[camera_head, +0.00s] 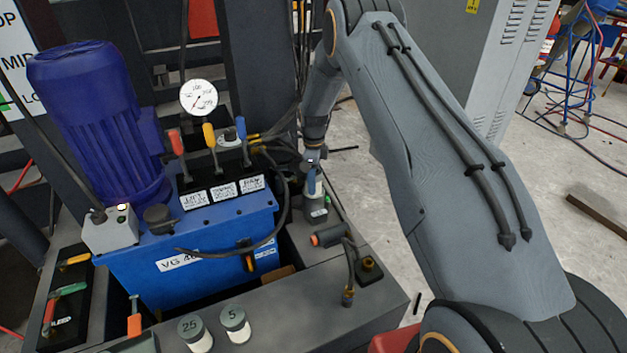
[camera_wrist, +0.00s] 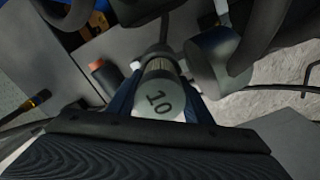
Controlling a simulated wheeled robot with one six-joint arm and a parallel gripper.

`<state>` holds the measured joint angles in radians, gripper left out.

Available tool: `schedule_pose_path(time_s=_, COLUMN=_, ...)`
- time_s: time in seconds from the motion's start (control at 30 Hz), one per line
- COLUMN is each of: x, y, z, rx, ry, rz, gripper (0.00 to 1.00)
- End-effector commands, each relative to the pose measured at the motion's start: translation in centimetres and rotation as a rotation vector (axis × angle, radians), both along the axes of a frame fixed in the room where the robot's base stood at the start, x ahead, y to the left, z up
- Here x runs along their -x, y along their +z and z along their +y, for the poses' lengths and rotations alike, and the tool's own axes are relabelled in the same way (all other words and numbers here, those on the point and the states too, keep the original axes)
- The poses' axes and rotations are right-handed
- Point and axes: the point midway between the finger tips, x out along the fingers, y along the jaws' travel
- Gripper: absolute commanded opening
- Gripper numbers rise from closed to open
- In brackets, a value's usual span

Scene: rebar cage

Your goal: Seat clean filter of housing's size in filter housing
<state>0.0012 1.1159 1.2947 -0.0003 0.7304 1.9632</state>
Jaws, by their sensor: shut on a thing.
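My gripper (camera_head: 314,178) is at the far end of my arm, over the grey bench right of the blue power unit. In the wrist view it is shut on a filter (camera_wrist: 160,102) with a grey cap marked 10 and a pale body. A short cylinder (camera_head: 316,208) with a small label shows just below the fingers; I cannot tell whether it is the filter housing, nor whether the held filter touches it. Two more filters, marked 25 (camera_head: 194,333) and 5 (camera_head: 235,323), stand on the front ledge.
The blue power unit (camera_head: 190,258) with a motor, gauge and levers stands left of the gripper. Hoses cross close by. An orange-ended cylinder (camera_head: 327,236) and a small fitting (camera_head: 369,268) lie on the bench. Open floor lies to the right.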

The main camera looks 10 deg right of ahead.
Motion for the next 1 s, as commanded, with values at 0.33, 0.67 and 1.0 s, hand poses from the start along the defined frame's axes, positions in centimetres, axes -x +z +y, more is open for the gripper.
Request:
schedule_pose_path(time_s=0.33, x=0.0, y=-0.4, z=0.0, rx=0.0, ry=0.0, rz=0.0, gripper=0.63)
schedule_pose_path(time_s=0.67, x=0.0, y=-0.3, z=0.0, rx=0.0, ry=0.0, rz=0.0, gripper=0.65)
schedule_pose_path(time_s=1.0, x=-0.1, y=4.8, z=0.0, rx=0.0, ry=0.0, rz=-0.002, gripper=0.65)
